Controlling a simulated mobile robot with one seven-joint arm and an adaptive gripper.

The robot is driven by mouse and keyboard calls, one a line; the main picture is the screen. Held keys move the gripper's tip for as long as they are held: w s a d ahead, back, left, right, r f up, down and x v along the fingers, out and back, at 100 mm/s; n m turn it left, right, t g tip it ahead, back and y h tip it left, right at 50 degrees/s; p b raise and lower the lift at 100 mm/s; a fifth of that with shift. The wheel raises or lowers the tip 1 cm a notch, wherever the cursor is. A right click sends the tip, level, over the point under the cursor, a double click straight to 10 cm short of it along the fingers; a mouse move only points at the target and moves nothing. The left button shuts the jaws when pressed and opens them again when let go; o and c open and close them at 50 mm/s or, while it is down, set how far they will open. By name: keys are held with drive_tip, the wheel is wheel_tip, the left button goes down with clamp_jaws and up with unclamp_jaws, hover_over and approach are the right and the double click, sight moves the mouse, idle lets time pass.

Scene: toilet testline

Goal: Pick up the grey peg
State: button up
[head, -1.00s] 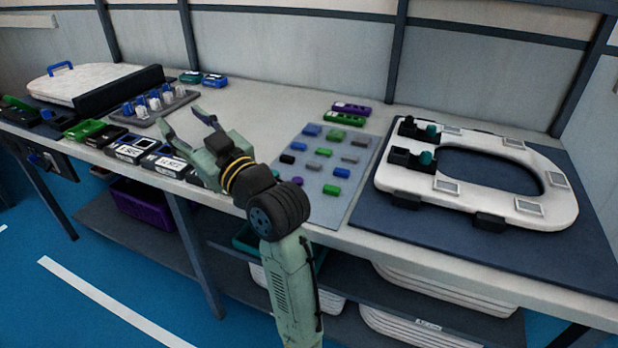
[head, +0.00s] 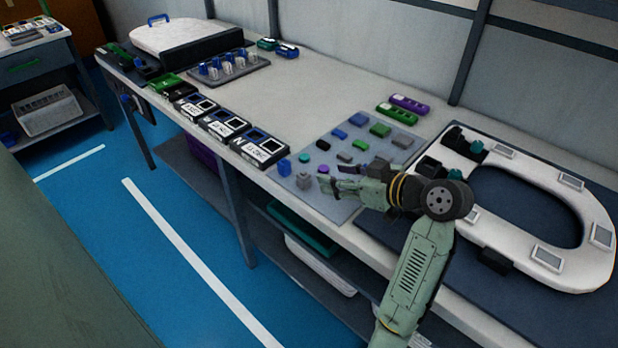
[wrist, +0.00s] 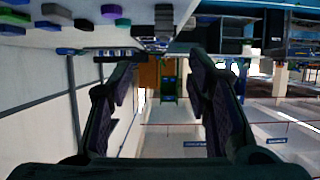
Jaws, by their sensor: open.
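Several small coloured blocks and pegs lie on a grey board (head: 347,207) on the worktop. A light grey peg (head: 303,181) stands near the board's front left edge. A grey block, probably this same peg, shows at the top of the wrist view (wrist: 164,18), roughly centred between the fingers. Other grey pieces (head: 361,144) lie farther back on the board, so which one is meant is not certain. My gripper (head: 332,178) is open and empty, low over the front of the board, just right of the light grey peg and apart from it. The wrist view shows both fingers (wrist: 165,85) spread.
A blue block (head: 284,167) and a purple piece (head: 323,169) are close to the light grey peg. Labelled black boxes (head: 222,124) line the front edge at left. A white toilet seat (head: 590,265) lies at right. The middle of the worktop is clear.

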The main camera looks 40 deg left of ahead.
sight(305, 173)
drive_tip(key=b+x, duration=0.1)
drive_tip(key=x, duration=0.3)
drive_tip(key=shift+a+f, duration=0.2)
drive_tip(key=shift+a, duration=0.1)
drive_tip(key=x, duration=0.1)
drive_tip(key=b+x, duration=0.1)
drive_tip(key=x, duration=0.2)
drive_tip(key=shift+s+f+b, duration=0.25)
drive_tip(key=shift+f+b, duration=0.05)
drive_tip(key=shift+b, duration=0.1)
drive_tip(key=shift+a, duration=0.35)
drive_tip(key=shift+c, duration=0.4)
clamp_jaws()
